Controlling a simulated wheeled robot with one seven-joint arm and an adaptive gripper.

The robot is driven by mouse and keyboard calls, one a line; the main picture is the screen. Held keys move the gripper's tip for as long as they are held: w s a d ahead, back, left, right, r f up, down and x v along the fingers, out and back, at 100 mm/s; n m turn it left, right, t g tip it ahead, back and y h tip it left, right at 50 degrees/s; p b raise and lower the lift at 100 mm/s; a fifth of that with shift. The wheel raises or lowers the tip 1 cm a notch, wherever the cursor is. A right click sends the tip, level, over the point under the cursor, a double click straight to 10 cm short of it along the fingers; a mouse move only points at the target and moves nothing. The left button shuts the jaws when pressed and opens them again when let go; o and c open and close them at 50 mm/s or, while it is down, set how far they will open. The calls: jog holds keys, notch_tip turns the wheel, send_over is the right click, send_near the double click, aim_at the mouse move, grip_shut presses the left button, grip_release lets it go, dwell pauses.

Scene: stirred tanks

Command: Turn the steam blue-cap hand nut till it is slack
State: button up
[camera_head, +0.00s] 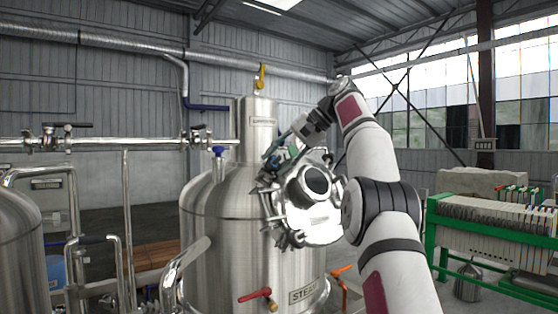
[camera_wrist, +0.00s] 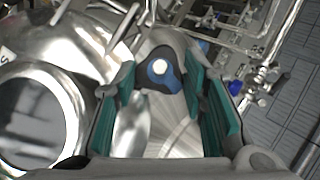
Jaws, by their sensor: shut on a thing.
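The steel tank labelled with a partly covered word starting "STEA" (camera_head: 225,240) stands in the middle of the head view. Its round lid with a dark sight glass (camera_head: 317,180) faces me, with several hand nuts around its rim. In the wrist view, the blue-cap hand nut (camera_wrist: 160,72) has a dark lobed body, a blue ring and a pale centre. It sits between the fingertips of my gripper (camera_wrist: 160,82), which is shut on it. In the head view my gripper (camera_head: 279,158) is at the lid's upper left edge, and the held nut cannot be made out there.
A red-handled valve (camera_head: 260,295) and an orange handle (camera_head: 341,270) are low on the tank. A steel pipe (camera_head: 100,144) runs across the left. A green-framed filter press (camera_head: 480,235) stands at right. Other lid hardware lies close to my fingers.

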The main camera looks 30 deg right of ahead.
jog(key=shift+f, duration=0.2)
jog(key=o, duration=1.2)
jog(key=shift+c, duration=0.2)
jog(key=shift+r, duration=0.1)
jog(key=shift+s+m, duration=0.1)
jog(key=shift+m, duration=0.2)
